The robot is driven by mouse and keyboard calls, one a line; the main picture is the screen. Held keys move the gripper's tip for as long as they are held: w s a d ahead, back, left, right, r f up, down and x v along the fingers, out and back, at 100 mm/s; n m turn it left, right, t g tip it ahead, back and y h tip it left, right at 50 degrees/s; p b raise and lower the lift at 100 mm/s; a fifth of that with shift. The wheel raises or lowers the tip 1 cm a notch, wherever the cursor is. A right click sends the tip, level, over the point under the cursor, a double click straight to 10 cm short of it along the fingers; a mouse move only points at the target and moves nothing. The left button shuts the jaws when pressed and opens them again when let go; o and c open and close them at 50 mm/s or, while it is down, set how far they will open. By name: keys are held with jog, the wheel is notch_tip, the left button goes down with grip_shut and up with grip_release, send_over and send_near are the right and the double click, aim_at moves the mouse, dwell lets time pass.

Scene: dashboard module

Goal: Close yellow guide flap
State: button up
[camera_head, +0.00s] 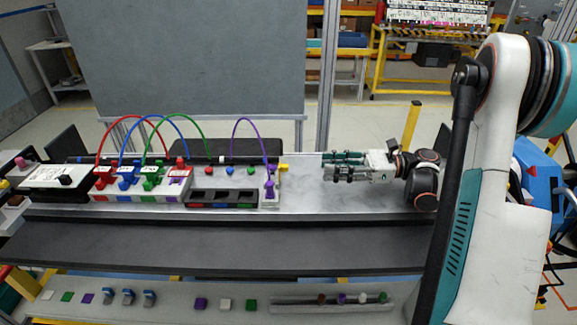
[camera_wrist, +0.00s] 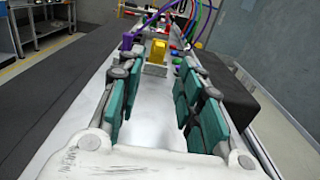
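A small yellow piece (camera_head: 283,167), which looks like the guide flap, sits at the right end of the dashboard module (camera_head: 217,204). In the wrist view the yellow flap (camera_wrist: 157,51) is straight ahead, beyond my fingertips and between their lines. It appears raised there, but its exact angle is hard to tell. My gripper (camera_head: 324,167) lies level above the right part of the grey bench, pointing left at the flap, with a gap between them. In the wrist view my gripper (camera_wrist: 159,82) has its teal-padded fingers apart, with nothing between them.
A purple connector (camera_head: 269,188) stands just left of the flap. Red, blue, green and purple cables (camera_head: 236,124) arch over the module. A yellow post (camera_head: 411,125) rises behind my gripper. The bench surface (camera_head: 310,198) between module and gripper is clear.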

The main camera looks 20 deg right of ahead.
aim_at(286, 165)
jog(key=b+x, duration=0.2)
jog(key=x, duration=1)
jog(key=shift+a, duration=0.25)
grip_shut()
